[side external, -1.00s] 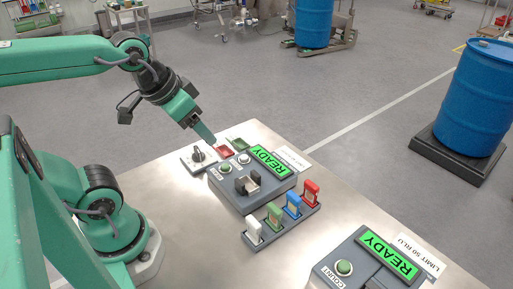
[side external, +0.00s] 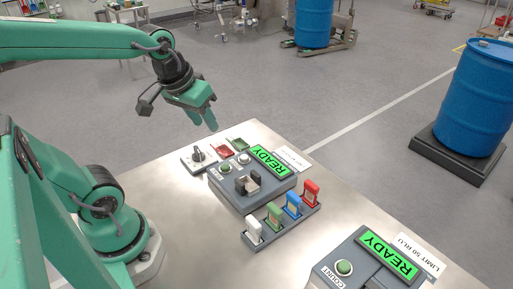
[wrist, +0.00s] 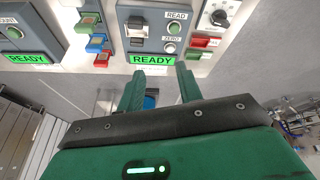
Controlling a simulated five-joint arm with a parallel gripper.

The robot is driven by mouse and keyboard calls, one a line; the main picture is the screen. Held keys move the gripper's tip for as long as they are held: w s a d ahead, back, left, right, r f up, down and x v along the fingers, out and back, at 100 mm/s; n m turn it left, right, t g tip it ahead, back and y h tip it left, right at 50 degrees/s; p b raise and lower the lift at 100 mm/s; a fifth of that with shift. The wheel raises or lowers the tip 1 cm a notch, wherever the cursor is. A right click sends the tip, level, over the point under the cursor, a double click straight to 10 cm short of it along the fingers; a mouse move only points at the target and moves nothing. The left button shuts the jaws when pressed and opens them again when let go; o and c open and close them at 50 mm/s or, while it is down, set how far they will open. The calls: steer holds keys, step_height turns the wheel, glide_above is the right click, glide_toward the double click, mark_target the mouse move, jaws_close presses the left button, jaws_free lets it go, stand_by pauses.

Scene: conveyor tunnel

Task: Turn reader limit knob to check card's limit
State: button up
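The limit knob (side external: 197,154) is a dark knob on a small pale plate beside the reader (side external: 222,183). It also shows at the upper right of the wrist view (wrist: 220,17), its pointer setting too small to read. The reader has a lit green READY display (side external: 269,160) and an empty-looking dark holder. Several coloured cards stand in a rack (side external: 268,234) in front of the reader; I cannot tell which is the check card. My gripper (side external: 205,117) is open and empty, in the air above and beyond the knob. Its two fingers (wrist: 160,88) are apart in the wrist view.
Red (side external: 222,150) and green (side external: 239,143) trays sit beside the reader, near the table's far edge. A second device (side external: 330,270) with a COUNT button and a "LIMIT 50 RLU" label stands at the near right. The tabletop left of the rack is bare.

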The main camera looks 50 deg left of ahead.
steer(key=w+a+f+n+g, duration=0.3)
steer(key=w+a+f+n, duration=0.15)
steer(key=a+n, duration=0.35)
steer(key=n+g, duration=0.1)
steer(key=n, duration=0.3)
glide_above(197, 149)
steer(key=shift+h, duration=0.3)
step_height(197, 149, down, 7)
steer(key=shift+a+f, duration=0.1)
steer(key=shift+f, duration=0.1)
steer(key=shift+f, duration=0.15)
steer(key=shift+f, duration=3.75)
steer(key=shift+c, duration=0.2)
jaws_close()
